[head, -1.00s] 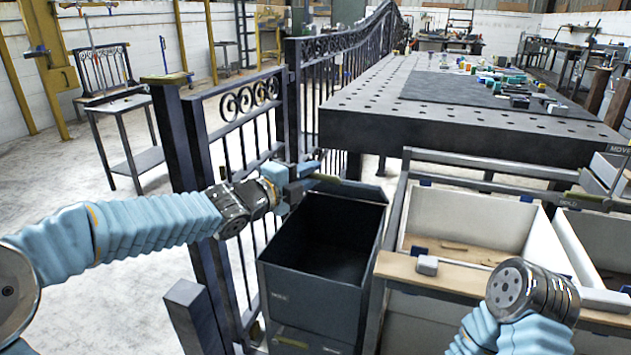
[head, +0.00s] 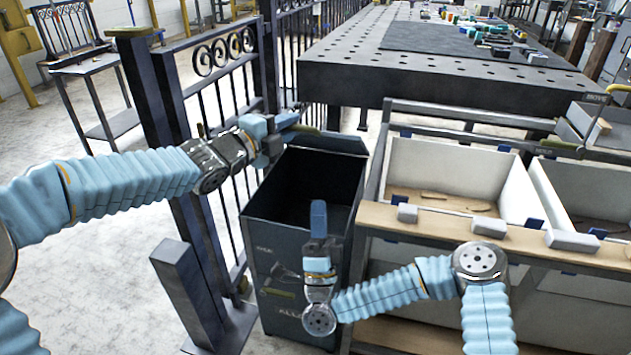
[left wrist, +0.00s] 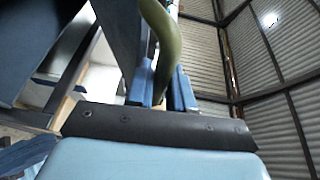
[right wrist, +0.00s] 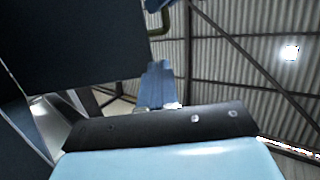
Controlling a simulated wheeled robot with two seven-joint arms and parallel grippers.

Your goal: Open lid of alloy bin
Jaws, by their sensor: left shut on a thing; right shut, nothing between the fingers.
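The alloy bin (head: 262,235) is a dark box standing with its top open, so its dark inside shows. Its lid (head: 335,142) is swung up and back at the far rim. My left gripper (head: 283,127) is shut on the olive-green lid handle (head: 306,129) at the bin's back left. The curved handle (left wrist: 166,40) also shows between the fingers in the left wrist view. My right gripper (head: 318,205) is shut and empty, pointing up by the bin's front rim. In the right wrist view its fingers (right wrist: 158,78) are together, apart from the handle (right wrist: 167,24).
A dark iron gate and posts (head: 180,280) stand close left of the bin. A wooden-edged rack with white bins (head: 445,170) stands close on the right. A perforated steel table (head: 440,80) is behind.

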